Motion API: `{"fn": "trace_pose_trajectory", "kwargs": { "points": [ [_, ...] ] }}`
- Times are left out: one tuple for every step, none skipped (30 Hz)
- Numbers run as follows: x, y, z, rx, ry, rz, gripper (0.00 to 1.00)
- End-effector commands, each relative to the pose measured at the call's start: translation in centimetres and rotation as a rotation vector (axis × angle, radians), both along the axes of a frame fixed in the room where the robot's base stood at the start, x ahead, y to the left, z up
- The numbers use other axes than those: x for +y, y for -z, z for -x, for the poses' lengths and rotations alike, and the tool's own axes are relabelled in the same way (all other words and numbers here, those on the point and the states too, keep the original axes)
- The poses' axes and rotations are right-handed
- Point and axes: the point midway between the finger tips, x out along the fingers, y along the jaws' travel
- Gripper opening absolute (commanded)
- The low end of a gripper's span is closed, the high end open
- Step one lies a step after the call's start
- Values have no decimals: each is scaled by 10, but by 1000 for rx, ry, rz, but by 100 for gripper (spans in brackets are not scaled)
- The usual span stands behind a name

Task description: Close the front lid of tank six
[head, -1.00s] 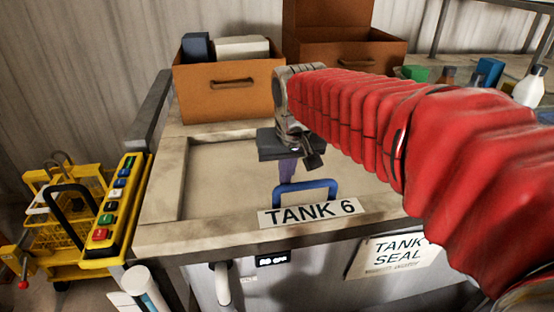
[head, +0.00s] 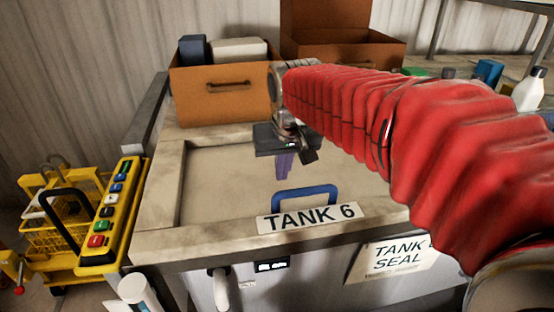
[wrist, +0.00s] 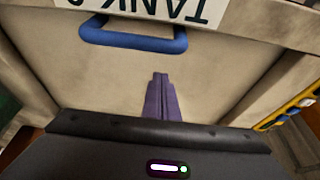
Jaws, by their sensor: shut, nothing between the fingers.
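Tank six (head: 150,240) stands in front of me with a "TANK 6" label (head: 308,217) at its front edge. Its beige lid panel (head: 225,190) lies flat within the raised frame. A blue handle (head: 305,193) stands on the panel just behind the label; it also shows at the top of the wrist view (wrist: 133,40). My gripper (head: 283,167) has purple fingers, pressed together and empty, pointing down over the panel behind the handle. In the wrist view the fingers (wrist: 161,85) are apart from the handle. My arm hides the panel's right part.
An orange-brown drawer box (head: 220,95) holding boxes stands at the tank's back left. Another open brown box (head: 345,58) is behind my arm. A yellow button panel (head: 112,212) stands left of the tank. Bottles, including a white one (head: 528,92), are at the right.

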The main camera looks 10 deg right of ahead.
Motion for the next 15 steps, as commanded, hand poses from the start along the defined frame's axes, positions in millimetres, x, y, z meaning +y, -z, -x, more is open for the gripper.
{"fn": "trace_pose_trajectory", "kwargs": {
  "points": [
    [1, -1, -6, -1, 0, 0, 0],
    [1, -4, -7, -4, 0, 0, 0],
    [1, -10, -4, -6, 0, -1, 0],
    [1, -14, -2, -6, 0, -1, 0],
    [1, -18, -1, -7, 0, -1, 0],
    [0, -24, 1, -8, 0, -2, 0],
    [0, -28, 3, -7, 0, -1, 0],
    [0, -32, 4, -7, 0, -1, 0],
    [0, -37, 6, -8, 0, -2, 0],
    [0, -42, 8, -7, 0, -1, 0],
    [0, -47, 9, -9, 0, -2, 0],
    [-1, -53, 12, -9, 0, -2, 0],
    [-1, -58, 14, -8, 1, -2, 0],
    [-1, -63, 15, -9, 1, -2, 0],
    [-1, -69, 18, -8, 1, -2, 0]
  ]
}}
